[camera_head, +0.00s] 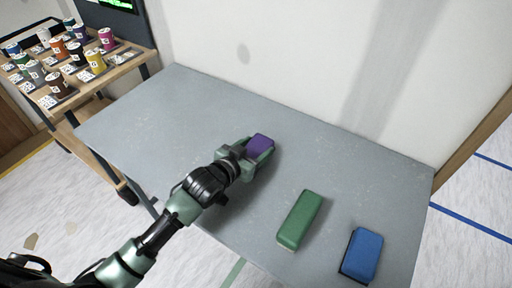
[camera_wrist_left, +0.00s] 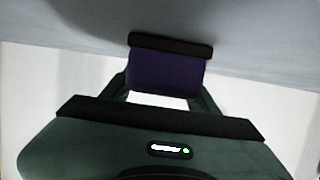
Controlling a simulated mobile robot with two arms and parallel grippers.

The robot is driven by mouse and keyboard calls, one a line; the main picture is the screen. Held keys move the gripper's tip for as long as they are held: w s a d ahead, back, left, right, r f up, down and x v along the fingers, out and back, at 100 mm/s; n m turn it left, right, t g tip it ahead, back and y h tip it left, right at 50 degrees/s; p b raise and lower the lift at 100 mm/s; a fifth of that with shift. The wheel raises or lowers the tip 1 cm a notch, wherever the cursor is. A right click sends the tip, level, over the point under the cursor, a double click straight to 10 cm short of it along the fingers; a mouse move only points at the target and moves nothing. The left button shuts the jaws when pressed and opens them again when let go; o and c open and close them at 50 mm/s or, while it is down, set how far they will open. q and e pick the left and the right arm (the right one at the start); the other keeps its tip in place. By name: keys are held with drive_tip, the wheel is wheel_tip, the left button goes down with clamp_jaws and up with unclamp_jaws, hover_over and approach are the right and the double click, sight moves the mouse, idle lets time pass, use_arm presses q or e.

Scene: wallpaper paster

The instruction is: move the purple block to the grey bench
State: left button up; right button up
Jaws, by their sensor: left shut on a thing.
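The purple block (camera_head: 260,143) is between the fingers of my left gripper (camera_head: 258,150), over the grey bench (camera_head: 330,150). The left gripper is shut on it. In the left wrist view the purple block (camera_wrist_left: 165,72) shows with a dark strip along its upper edge, held between the two fingers of the left gripper (camera_wrist_left: 165,85). I cannot tell whether the block touches the bench top. My right gripper is not in view.
A green block (camera_head: 300,218) and a blue block (camera_head: 362,254) lie on the bench to the right of my left gripper. A wooden table (camera_head: 110,73) with several coloured cups stands at the upper left. A white wall (camera_head: 290,50) rises behind the bench. The bench's left part is clear.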

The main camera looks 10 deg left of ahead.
use_arm(q)
drive_tip(key=o, duration=1.5)
drive_tip(key=shift+f, duration=0.1)
drive_tip(key=v, duration=1.2)
